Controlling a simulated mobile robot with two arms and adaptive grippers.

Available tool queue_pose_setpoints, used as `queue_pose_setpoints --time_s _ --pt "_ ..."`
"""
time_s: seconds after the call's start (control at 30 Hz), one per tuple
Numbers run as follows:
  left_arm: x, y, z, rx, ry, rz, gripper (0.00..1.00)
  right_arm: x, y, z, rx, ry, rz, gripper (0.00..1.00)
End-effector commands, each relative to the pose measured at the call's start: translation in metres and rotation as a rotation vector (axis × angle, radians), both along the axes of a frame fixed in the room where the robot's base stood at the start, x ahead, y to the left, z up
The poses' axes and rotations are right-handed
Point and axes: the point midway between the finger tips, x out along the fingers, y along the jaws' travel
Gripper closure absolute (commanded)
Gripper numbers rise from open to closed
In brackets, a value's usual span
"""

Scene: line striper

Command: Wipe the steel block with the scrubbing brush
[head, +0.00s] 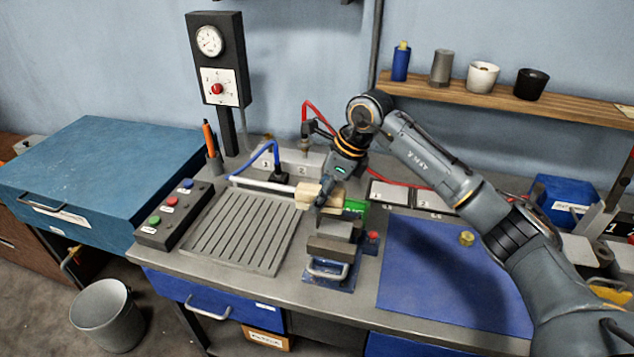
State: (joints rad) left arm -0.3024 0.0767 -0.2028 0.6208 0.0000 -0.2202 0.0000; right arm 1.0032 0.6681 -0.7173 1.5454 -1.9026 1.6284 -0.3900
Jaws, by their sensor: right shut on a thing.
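My right gripper (323,197) reaches in from the right and is shut on the scrubbing brush, a pale wooden-looking piece (305,196). The gripper fingers hide part of the brush. The brush is just above and behind the steel block (336,229), a grey block in the small vise-like fixture at the front of the bench. I cannot tell whether the brush touches the block. My left gripper is not in view.
A grooved metal plate (238,232) and a button box (172,216) lie left of the fixture (328,274). A blue mat (450,275) with a small brass piece (466,239) lies right. A green item (354,206) sits close behind the block.

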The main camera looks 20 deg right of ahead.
Motion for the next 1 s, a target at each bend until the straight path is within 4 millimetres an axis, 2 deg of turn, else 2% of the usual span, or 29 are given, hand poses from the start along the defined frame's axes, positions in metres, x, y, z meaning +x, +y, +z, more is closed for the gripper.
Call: queue_pose_setpoints --time_s 0.03,0.2,0.8,0.9,1.0 --pt "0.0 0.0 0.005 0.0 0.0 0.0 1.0 0.0 -0.002 0.008 0.0 -0.002 -0.001 0.93" --pt "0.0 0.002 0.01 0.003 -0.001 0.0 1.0 -0.001 -0.006 0.019 -0.001 -0.001 -0.003 0.93" --pt "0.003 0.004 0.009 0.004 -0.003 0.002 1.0 -0.002 -0.006 0.019 0.0 0.0 0.003 0.93" --pt "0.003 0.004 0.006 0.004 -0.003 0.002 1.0 -0.008 -0.003 0.014 -0.001 0.001 0.065 0.93" --pt "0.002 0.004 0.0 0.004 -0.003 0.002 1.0 -0.024 0.004 0.003 -0.001 0.002 0.233 0.93"
